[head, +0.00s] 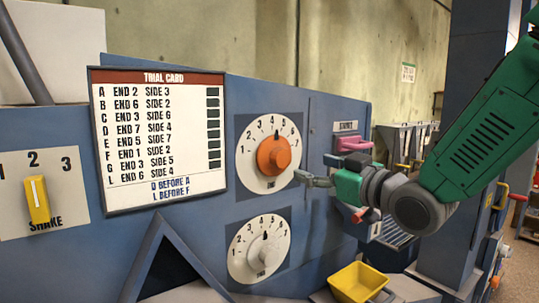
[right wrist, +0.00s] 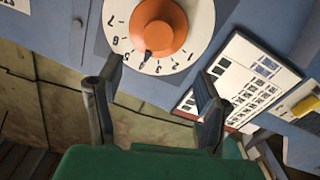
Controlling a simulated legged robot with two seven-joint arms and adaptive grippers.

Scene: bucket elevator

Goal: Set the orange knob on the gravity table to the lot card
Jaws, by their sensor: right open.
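The orange knob (head: 273,155) sits on a white dial numbered 1 to 7 on the blue panel, its dark pointer towards 4. It also shows in the right wrist view (right wrist: 160,24). The card (head: 158,135), headed TRIAL CARD, hangs left of the dial, with lettered rows of END and SIDE numbers and blue lines "D before A" and "L before F". My right gripper (head: 303,178) is just right of and below the orange knob. In the right wrist view its open, empty fingers (right wrist: 158,80) point at the dial, apart from the knob. My left gripper is out of view.
A second dial with a white knob (head: 262,251) is directly below. A yellow SHAKE switch (head: 38,199) is at far left, pointing to 2. A yellow bin (head: 360,282) stands low, below my gripper.

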